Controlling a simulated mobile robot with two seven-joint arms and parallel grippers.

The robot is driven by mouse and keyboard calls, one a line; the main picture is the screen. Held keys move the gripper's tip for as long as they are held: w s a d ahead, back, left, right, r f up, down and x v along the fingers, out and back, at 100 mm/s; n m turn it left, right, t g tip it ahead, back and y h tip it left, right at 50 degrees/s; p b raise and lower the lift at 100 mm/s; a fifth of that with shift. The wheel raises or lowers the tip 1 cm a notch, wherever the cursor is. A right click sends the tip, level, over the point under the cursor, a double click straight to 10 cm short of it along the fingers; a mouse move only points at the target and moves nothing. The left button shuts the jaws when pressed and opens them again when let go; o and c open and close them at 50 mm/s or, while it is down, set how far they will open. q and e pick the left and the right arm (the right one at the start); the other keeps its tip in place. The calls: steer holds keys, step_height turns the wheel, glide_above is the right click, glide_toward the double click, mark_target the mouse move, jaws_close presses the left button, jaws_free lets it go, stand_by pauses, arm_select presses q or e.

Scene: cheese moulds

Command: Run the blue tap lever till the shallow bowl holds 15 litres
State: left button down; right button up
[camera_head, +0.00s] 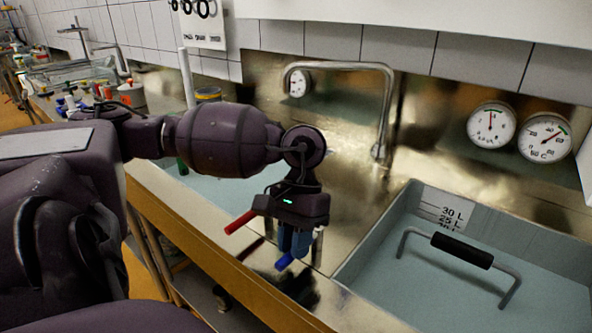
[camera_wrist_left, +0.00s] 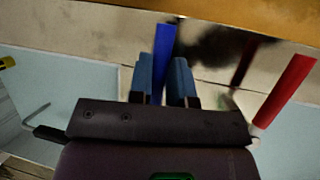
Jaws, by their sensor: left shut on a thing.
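My left gripper (camera_head: 295,243) is shut on the blue tap lever (camera_head: 284,262) at the front of the metal counter. In the left wrist view the blue lever (camera_wrist_left: 163,52) stands between the two blue fingers (camera_wrist_left: 162,82). The red lever (camera_head: 240,222) is to its left in the head view, apart from the gripper. The curved spout (camera_head: 386,100) ends above the steel between two basins. The right basin (camera_head: 349,268) has a litre scale (camera_head: 447,212) with 30 L and 25 L readable; lower marks are hidden. I cannot tell its water level. My right gripper is out of view.
A bar handle with a black grip (camera_head: 462,250) spans the right basin. A second basin (camera_head: 225,195) lies partly behind my left arm. Dials (camera_head: 491,125) hang on the back wall. Bottles and tubs crowd the counter at far left.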

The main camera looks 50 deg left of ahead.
arm_select(q)
steer(key=shift+r, duration=0.1)
steer(key=c, duration=1.1)
jaws_free()
steer(key=shift+o, duration=0.2)
steer(key=v, duration=1.1)
steer(key=shift+p, duration=0.3)
